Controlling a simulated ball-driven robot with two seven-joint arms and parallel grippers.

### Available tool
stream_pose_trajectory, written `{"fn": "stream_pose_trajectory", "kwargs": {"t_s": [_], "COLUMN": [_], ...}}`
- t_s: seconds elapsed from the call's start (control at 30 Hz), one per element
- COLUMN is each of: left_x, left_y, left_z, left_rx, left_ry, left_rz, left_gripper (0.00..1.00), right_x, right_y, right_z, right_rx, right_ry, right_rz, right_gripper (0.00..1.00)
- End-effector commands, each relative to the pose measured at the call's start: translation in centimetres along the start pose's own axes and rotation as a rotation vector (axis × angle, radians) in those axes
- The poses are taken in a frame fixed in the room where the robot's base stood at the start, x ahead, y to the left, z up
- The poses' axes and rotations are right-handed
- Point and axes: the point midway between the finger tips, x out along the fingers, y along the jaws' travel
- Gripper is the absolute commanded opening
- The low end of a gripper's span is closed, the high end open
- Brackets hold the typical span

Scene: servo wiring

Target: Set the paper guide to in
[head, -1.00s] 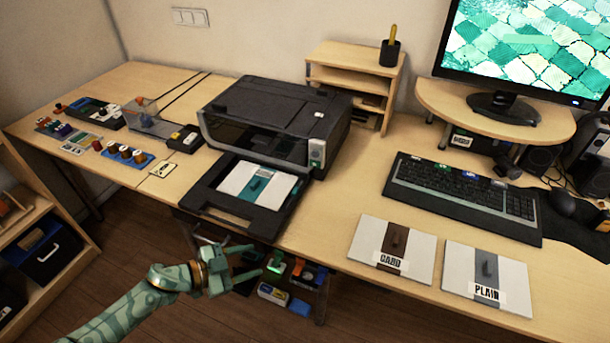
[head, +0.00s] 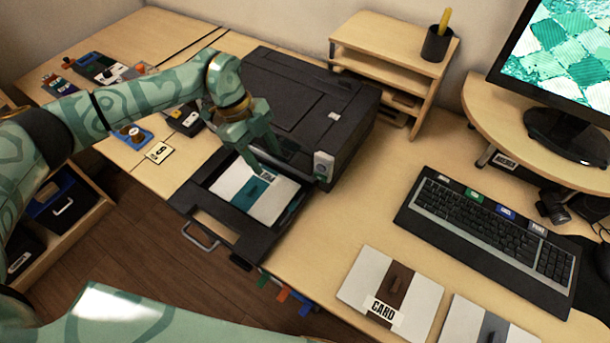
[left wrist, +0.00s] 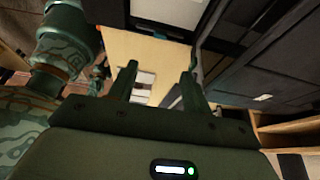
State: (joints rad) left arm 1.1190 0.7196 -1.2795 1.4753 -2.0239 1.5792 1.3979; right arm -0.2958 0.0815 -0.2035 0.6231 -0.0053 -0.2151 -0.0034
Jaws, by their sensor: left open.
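The printer (head: 300,100) stands on the desk with its dark tray (head: 208,228) pulled out at the front. A white paper stack (head: 228,182) with a teal band and small dark knob lies in the tray. I cannot clearly pick out the paper guide; the gripper covers part of the tray's far end. My left gripper (head: 262,163) is open, pointing down over the stack's far edge, close to the printer front. Whether it touches anything cannot be told. Its two fingers also show in the left wrist view (left wrist: 158,85), with nothing between them. My right gripper is out of view.
The keyboard (head: 480,235) is to the right. Bare desk lies between printer and keyboard.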

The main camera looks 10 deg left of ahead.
Motion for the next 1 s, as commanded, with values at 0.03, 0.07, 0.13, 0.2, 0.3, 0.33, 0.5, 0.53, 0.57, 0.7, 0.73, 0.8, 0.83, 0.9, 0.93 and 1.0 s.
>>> {"fn": "stream_pose_trajectory", "kwargs": {"t_s": [0.03, 0.07, 0.13, 0.2, 0.3, 0.33, 0.5, 0.53, 0.57, 0.7, 0.73, 0.8, 0.83, 0.9, 0.93, 1.0], "left_x": [-0.2, -0.2, 0.4, 1.5, 3.7, 4.5, 9.1, 9.8, 10.6, 13.4, 13.9, 14.8, 15.1, 15.6, 15.8, 16.0], "left_y": [0.1, 0.2, 0.2, 0.2, 0.2, 0.2, 0.3, 0.2, 0.3, 0.2, 0.3, 0.3, 0.2, 0.2, 0.2, 0.2], "left_z": [0.2, 0.3, 0.3, 0.3, 0.4, 0.4, 0.5, 0.6, 0.5, 0.6, 0.6, 0.6, 0.6, 0.6, 0.6, 0.6], "left_rx": [-0.005, -0.007, -0.010, -0.009, -0.008, -0.007, -0.008, -0.008, -0.007, -0.008, -0.007, -0.008, -0.007, -0.007, -0.006, -0.007], "left_ry": [-0.015, -0.021, -0.024, -0.022, -0.020, -0.020, -0.019, -0.019, -0.019, -0.019, -0.019, -0.020, -0.020, -0.020, -0.020, -0.020], "left_rz": [0.005, 0.006, 0.009, 0.010, 0.011, 0.010, 0.011, 0.011, 0.010, 0.009, 0.009, 0.008, 0.008, 0.006, 0.006, 0.006], "left_gripper": [0.49, 0.49, 0.49, 0.49, 0.49, 0.49, 0.49, 0.49, 0.49, 0.49, 0.49, 0.49, 0.49, 0.49, 0.49, 0.49], "right_x": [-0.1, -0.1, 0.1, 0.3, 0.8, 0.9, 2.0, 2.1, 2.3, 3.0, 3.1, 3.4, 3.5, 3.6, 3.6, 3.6], "right_y": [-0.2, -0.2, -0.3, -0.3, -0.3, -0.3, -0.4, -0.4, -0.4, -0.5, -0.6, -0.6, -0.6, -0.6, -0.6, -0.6], "right_z": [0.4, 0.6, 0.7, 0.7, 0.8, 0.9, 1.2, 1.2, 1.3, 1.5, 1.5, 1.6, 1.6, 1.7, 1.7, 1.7], "right_rx": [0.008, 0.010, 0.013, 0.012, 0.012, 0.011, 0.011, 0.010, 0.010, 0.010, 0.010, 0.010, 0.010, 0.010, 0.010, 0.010], "right_ry": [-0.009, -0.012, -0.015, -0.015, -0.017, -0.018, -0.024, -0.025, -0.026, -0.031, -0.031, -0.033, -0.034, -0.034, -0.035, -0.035], "right_rz": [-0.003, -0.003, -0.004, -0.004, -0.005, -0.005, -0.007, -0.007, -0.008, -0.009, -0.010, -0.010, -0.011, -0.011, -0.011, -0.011], "right_gripper": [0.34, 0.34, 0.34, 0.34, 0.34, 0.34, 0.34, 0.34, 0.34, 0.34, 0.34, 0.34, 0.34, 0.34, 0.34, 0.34]}}
